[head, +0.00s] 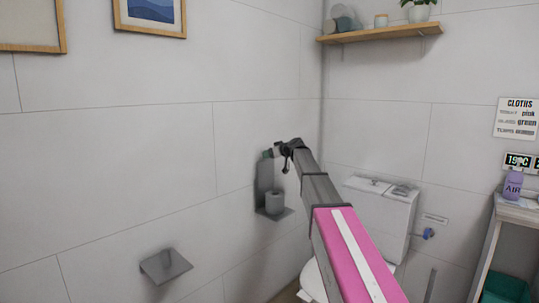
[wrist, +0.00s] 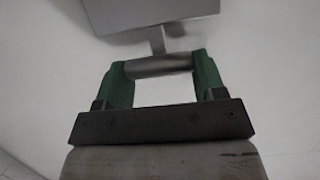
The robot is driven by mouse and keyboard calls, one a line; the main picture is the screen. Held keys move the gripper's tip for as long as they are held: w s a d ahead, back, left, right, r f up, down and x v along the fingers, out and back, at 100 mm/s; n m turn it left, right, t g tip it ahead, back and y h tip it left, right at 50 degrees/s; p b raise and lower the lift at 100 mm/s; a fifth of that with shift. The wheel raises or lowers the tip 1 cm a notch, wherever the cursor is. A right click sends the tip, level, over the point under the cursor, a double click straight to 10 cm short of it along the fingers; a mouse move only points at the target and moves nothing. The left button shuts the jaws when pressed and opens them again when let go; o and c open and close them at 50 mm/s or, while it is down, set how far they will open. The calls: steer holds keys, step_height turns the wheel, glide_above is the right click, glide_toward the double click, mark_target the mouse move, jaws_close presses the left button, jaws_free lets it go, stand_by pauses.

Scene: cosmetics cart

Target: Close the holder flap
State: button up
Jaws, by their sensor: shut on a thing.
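The grey holder (head: 265,178) is on the left wall near the corner, with an upright plate and a small ledge at its foot. A grey roll (head: 274,203) stands on the ledge. My gripper (head: 269,154) is at the top of the upright plate. In the wrist view, my gripper's green fingers (wrist: 162,67) are shut on a grey cylindrical handle (wrist: 160,66), one at each end. A short stem joins the handle to a flat grey plate (wrist: 150,12), apparently the flap. My wrist partly hides the holder's top in the head view.
A second grey wall fixture (head: 166,266) juts out at lower left. A white toilet (head: 378,215) stands right of the holder, beneath my arm. A wooden shelf (head: 385,34) is high on the wall. A cart (head: 520,212) with a purple bottle (head: 513,184) is far right.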

steer(key=shift+s+d+f+t+y, duration=2.6)
steer(key=shift+s+d+f, duration=0.1)
steer(key=shift+s+d, duration=0.75)
step_height(320, 180, down, 16)
steer(key=s+d+t+y, duration=0.1)
steer(key=s+d, duration=0.2)
steer(key=shift+r, duration=0.25)
steer(key=shift+f, duration=0.1)
steer(key=o, duration=1.3)
steer(key=shift+w, duration=0.1)
steer(key=v, duration=1)
steer(key=shift+s+d+f, duration=0.1)
steer(key=shift+s+d, duration=0.15)
steer(key=shift+s, duration=0.05)
